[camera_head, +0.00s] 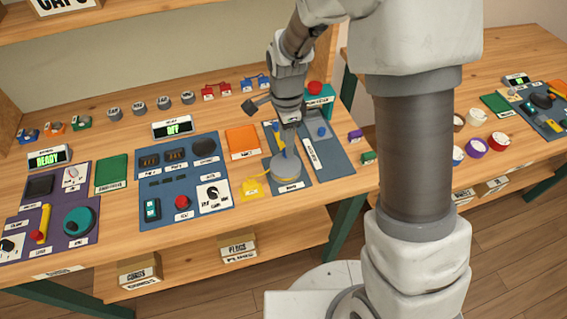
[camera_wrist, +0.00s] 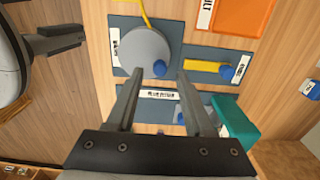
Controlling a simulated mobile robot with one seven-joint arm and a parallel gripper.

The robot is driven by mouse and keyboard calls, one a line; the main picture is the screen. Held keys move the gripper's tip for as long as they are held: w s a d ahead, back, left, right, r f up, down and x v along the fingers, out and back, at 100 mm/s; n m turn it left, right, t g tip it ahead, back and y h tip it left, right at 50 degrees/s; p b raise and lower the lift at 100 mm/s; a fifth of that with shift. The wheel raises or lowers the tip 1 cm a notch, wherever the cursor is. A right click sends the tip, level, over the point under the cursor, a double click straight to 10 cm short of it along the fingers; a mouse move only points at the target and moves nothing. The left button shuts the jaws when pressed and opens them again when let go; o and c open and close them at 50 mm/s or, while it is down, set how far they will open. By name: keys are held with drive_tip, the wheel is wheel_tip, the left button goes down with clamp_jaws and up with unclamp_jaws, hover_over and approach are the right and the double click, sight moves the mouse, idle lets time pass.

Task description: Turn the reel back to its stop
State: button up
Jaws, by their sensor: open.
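The reel is a round grey disc (camera_head: 286,167) on a blue panel, with a yellow cord (camera_head: 255,178) running from its edge. In the wrist view the reel (camera_wrist: 148,48) lies just beyond my fingertips. Its blue knob (camera_wrist: 160,68) sits near the rim and appears between the two fingertips in the picture, with nothing gripped. My gripper (camera_wrist: 159,78) is open and points down over the panel. In the head view my gripper hangs above the panel, behind the reel, and its fingertips are hard to make out. How high the fingertips are above the knob, I cannot tell.
A yellow bar with a blue end (camera_wrist: 205,66) lies beside the reel. A teal block (camera_wrist: 236,122) is close to my right finger; in the head view it carries a red button (camera_head: 314,88). An orange plate (camera_head: 242,140) and a panel of switches (camera_head: 185,180) stand to the left.

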sight(285, 165)
drive_tip(key=shift+f+b, duration=1.15)
drive_tip(key=shift+f, duration=0.6)
drive_tip(key=shift+r, duration=0.2)
drive_tip(key=c, duration=0.7)
